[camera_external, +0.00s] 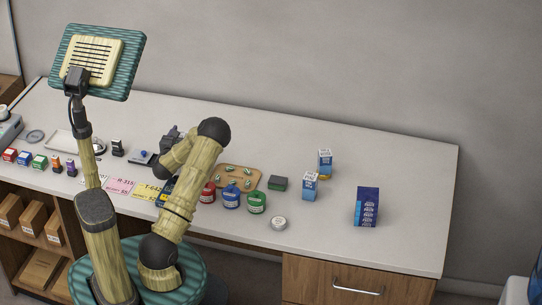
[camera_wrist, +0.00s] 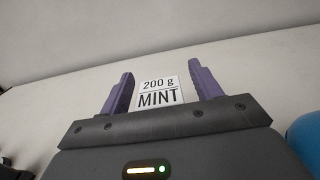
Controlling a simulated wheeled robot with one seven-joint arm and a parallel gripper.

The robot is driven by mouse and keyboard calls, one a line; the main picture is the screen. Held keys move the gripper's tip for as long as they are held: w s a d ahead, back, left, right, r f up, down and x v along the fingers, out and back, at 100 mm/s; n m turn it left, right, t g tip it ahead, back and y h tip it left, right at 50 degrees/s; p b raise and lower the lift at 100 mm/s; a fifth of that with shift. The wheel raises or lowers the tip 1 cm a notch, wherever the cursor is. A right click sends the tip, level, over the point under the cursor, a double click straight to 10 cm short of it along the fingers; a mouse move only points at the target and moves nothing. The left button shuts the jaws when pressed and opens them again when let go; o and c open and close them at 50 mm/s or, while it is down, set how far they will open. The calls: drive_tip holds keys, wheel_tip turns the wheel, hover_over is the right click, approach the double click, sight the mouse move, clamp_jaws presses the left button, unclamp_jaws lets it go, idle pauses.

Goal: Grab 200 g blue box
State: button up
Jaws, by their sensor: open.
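In the wrist view, a white face printed "200 g MINT" (camera_wrist: 159,93) stands between the two purple fingers of my gripper (camera_wrist: 159,90). The fingers are open, with a finger on each side of the label. I cannot tell whether they touch it, and the sides of the thing bearing it are hidden. In the external view, my gripper (camera_external: 170,138) is a dark shape over the counter, and its fingertips are not clear. A dark blue item (camera_external: 163,193) with yellow shows partly behind my arm. Two blue-and-white boxes (camera_external: 310,186) (camera_external: 325,162) stand upright further right.
A dark blue packet (camera_external: 367,207) stands at right. Red (camera_external: 208,192), blue (camera_external: 231,196) and green (camera_external: 257,203) jars stand near the front edge, beside a brown tray (camera_external: 252,174). A round tin (camera_external: 278,223) lies in front. The counter's right end (camera_external: 415,215) is clear.

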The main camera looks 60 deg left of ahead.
drive_tip(key=c, duration=1.2)
drive_tip(key=shift+r, duration=0.1)
wheel_tip(320, 180, up, 10)
drive_tip(key=shift+f, duration=0.1)
